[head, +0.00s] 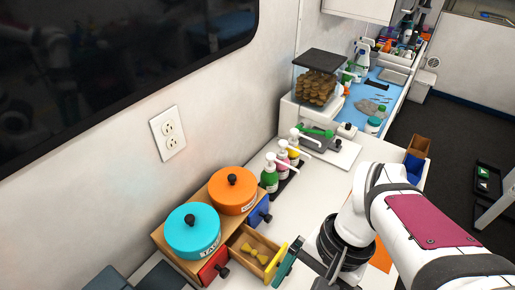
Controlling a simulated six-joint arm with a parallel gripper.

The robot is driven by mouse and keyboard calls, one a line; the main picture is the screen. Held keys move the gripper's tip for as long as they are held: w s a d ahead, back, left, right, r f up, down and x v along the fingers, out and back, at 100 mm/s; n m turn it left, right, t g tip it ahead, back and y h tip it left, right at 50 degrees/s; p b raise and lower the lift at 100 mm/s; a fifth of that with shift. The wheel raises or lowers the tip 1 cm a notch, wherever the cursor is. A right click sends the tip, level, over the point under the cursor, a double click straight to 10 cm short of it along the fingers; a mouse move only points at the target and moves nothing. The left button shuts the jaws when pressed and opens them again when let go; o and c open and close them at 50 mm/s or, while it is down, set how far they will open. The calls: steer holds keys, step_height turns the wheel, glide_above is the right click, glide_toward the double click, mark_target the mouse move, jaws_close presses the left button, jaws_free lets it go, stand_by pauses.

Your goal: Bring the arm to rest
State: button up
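My white arm (422,228) comes in from the lower right and bends down at its dark wrist (340,250). My gripper (289,264) is low in the picture, close to the yellow front (276,262) of an open drawer (246,245). A teal part shows at its end, beside the yellow front. I cannot tell whether it touches the front, or whether the fingers are open or shut. Yellow bow-shaped pieces (254,249) lie in the drawer.
The wooden drawer unit carries a teal pot (192,231) and an orange pot (232,191). Its red drawer (213,266) and blue drawer (258,211) flank the open one. Pump bottles (270,174) stand behind. A scale with a treat-filled container (315,87) is farther back.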

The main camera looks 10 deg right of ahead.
steer(key=s+d+f+m+t+y, duration=0.1)
steer(key=d+f+m+t+y, duration=0.15)
steer(key=d+m, duration=0.35)
steer(key=d+f+m+t+y, duration=0.1)
steer(key=d+m+y, duration=0.3)
steer(key=d, duration=0.4)
steer(key=s+d+f+m+t, duration=0.4)
steer(key=s+d+m+t, duration=0.3)
steer(key=s+d+t, duration=0.1)
steer(key=x, duration=0.9)
steer(key=shift+w+a+f, duration=0.2)
steer(key=shift+d+g+h, duration=0.1)
steer(key=shift+g+h, duration=0.15)
